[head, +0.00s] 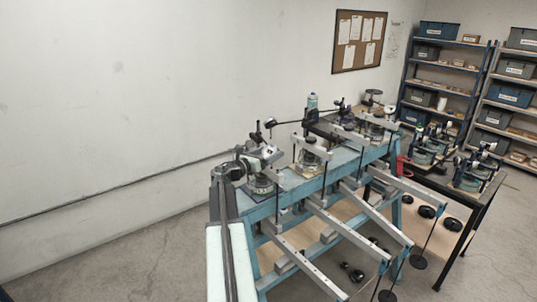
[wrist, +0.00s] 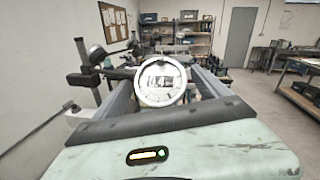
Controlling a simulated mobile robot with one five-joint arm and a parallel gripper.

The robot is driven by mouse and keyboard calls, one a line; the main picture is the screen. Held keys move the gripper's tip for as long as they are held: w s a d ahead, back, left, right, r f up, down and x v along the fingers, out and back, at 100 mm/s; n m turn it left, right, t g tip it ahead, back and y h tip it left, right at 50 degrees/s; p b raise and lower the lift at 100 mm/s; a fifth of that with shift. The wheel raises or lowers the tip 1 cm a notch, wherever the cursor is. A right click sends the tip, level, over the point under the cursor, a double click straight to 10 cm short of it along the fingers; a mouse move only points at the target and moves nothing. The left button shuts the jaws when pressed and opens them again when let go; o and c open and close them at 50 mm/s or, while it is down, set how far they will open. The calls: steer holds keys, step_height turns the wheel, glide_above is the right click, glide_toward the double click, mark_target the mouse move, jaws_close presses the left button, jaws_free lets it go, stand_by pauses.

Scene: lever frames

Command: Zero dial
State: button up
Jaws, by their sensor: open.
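A round dial gauge (wrist: 161,84) with a white face, dark markings and a pale rim stands upright, near the middle of the wrist view. Its needle reading is too small to tell. In the head view, my gripper (head: 247,165) is at the near end of the blue bench, close to the first lever frame (head: 262,182). The gripper is open, and I see nothing held in it. The dial lies ahead of the wrist camera. The head view does not show clearly whether the gripper touches anything there.
The blue bench (head: 350,165) carries several lever frames with long metal beams (head: 305,268) and hanging black weights (head: 418,262) jutting out to the right. A dark side table (head: 466,196) holds more instruments. Shelves (head: 447,72) stand behind. Floor at the left is clear.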

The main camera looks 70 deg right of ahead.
steer(key=shift+d, duration=0.2)
steer(key=c, duration=1.4)
steer(key=shift+m+g, duration=0.3)
steer(key=shift+m, duration=0.1)
steer(key=shift+m+g+y, duration=0.3)
steer(key=shift+m+g, duration=0.3)
steer(key=shift+m, duration=0.2)
steer(key=o, duration=1.4)
steer(key=v, duration=0.8)
steer(key=shift+s, duration=0.1)
